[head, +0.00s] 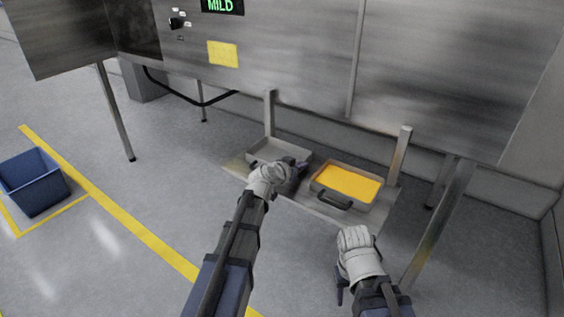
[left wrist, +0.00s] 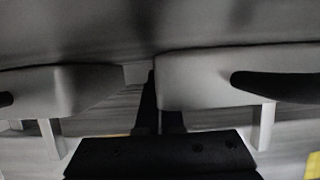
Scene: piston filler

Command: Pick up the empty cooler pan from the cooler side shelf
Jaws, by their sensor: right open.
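The empty cooler pan (head: 279,149) is a shallow grey metal tray on the left of the low cooler side shelf (head: 325,210). In the left wrist view, which looks upside down, its wall (left wrist: 205,75) and dark handle (left wrist: 275,86) show. My left gripper (head: 300,168) is at the pan's right end. In the left wrist view its dark fingers (left wrist: 160,118) are close together on either side of the end wall, one outside and one partly hidden behind the rim. My right gripper (head: 340,292) is open and empty, in front of the shelf.
A second pan, filled with yellow-orange product (head: 347,182), stands just right of the empty one with a narrow gap. Shelf posts (head: 269,113) and the machine body (head: 300,60) rise behind. A blue bin (head: 34,182) stands on the floor at left.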

